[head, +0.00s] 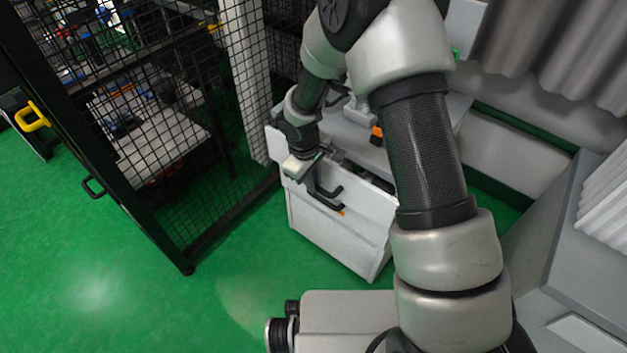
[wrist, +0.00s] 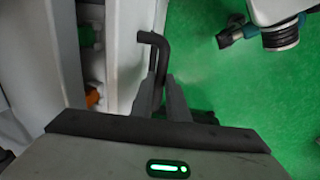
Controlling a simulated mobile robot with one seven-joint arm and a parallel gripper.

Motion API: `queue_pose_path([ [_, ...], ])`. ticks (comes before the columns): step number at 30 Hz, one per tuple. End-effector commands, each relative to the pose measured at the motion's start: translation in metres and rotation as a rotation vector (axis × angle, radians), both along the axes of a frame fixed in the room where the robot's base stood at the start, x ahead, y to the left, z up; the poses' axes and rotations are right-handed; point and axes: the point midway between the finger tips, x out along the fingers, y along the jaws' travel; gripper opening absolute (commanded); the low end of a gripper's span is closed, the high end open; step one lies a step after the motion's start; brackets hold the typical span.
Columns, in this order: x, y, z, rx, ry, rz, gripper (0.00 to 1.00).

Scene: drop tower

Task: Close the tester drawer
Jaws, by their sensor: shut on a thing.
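The tester drawer is part of a white cabinet in the middle of the head view, and its white front (head: 368,206) faces the green floor. In the wrist view the drawer front (wrist: 124,62) stands beside an open gap, so the drawer is partly open. A green item (wrist: 88,36) and an orange item (wrist: 93,95) show in the gap. My gripper (head: 318,184) is at the drawer front. In the wrist view my gripper (wrist: 166,84) is shut on the black drawer handle (wrist: 153,38), with a finger on each side of its bar.
A black mesh fence (head: 150,120) stands to the left of the cabinet. An orange item (head: 376,131) shows near the cabinet top. A grey sloped unit (head: 570,235) is at the right. The green floor (head: 240,240) in front of the cabinet is clear.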

Motion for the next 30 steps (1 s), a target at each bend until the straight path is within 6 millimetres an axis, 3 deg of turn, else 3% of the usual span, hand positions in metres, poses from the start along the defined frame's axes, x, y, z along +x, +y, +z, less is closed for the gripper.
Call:
queue_pose_path([
  [4,0.004,-0.003,0.001,-0.001,0.0,-0.001,0.0],
  [12,0.033,-0.026,0.001,0.001,-0.001,-0.002,0.0],
  [21,0.037,-0.028,0.001,-0.001,-0.004,0.0,0.0],
  [22,0.037,-0.028,0.001,-0.001,-0.006,0.001,0.19],
  [24,0.037,-0.028,0.001,-0.002,-0.005,0.0,0.31],
  [30,0.035,-0.027,0.001,0.0,-0.002,0.0,0.33],
])
